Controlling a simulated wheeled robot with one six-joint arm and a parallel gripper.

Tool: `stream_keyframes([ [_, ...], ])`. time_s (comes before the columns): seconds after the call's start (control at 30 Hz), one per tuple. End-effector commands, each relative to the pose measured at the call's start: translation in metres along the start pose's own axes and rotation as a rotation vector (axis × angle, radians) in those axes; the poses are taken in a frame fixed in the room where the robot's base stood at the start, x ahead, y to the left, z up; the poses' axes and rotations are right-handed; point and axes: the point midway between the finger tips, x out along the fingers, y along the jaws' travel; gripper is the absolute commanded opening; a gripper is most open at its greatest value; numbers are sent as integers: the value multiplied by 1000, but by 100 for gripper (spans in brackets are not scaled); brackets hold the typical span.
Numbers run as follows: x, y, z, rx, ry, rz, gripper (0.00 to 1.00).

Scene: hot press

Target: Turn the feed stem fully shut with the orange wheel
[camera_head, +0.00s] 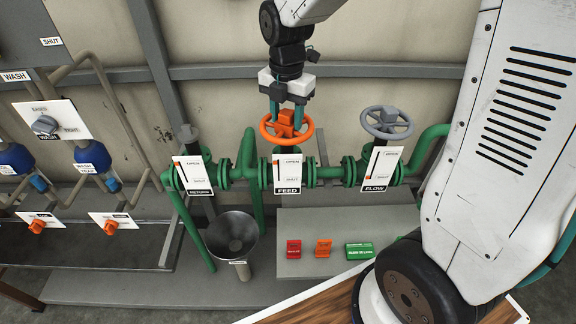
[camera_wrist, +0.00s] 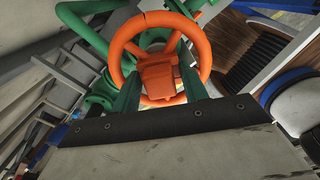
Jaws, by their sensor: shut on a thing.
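The orange wheel (camera_head: 267,131) sits on top of the feed valve in the green pipe run, above the white FEED card (camera_head: 287,172). My gripper (camera_head: 286,117) comes down from above, its green fingers shut on the wheel's hub. In the wrist view the orange wheel (camera_wrist: 204,50) fills the middle, with a green finger on each side of its boxy orange hub (camera_wrist: 158,77). The feed stem is hidden.
A grey wheel (camera_head: 387,121) stands right of the orange wheel over the FLOW card (camera_head: 383,169). A bare stem (camera_head: 188,134) stands left over the RETURN card (camera_head: 193,174). A grey funnel (camera_head: 231,236) and red, orange and green blocks (camera_head: 324,247) are below.

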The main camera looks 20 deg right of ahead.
Motion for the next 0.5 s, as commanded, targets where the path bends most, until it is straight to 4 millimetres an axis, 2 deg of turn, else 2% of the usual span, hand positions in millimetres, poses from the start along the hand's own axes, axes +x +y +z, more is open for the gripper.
stream_keyframes([
  [0.5, 0, 0, 0, 816, 0, -2, 24],
])
